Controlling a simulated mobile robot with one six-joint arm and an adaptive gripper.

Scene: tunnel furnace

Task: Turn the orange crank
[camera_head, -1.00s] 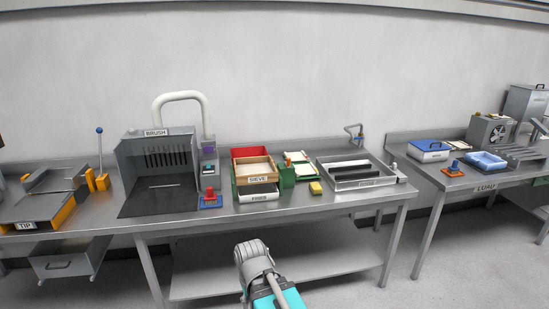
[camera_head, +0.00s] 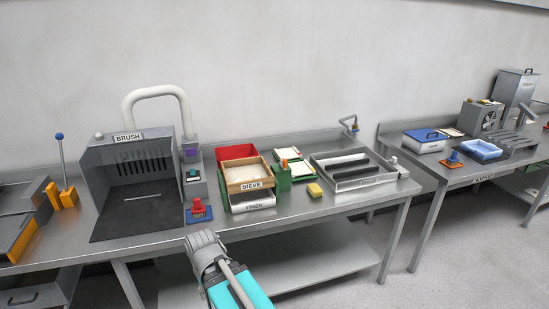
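A small orange-red part (camera_head: 284,163), possibly the crank, sits on top of the green block (camera_head: 283,179) beside the sieve box on the middle table. It is too small to make out a crank shape for certain. My arm reaches up from the bottom edge, and its grey end with my gripper (camera_head: 203,243) is in front of the table's front edge, left of and nearer than the green block. It appears apart from the block. The fingers cannot be made out, and I see nothing held.
The wooden sieve box (camera_head: 249,174) sits over the fines drawer (camera_head: 253,203), left of the green block. A yellow sponge-like block (camera_head: 314,190) and a metal tray (camera_head: 322,179) lie to its right. The brush booth (camera_head: 130,165) stands left, with a red knob (camera_head: 197,205) on a blue base nearby.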

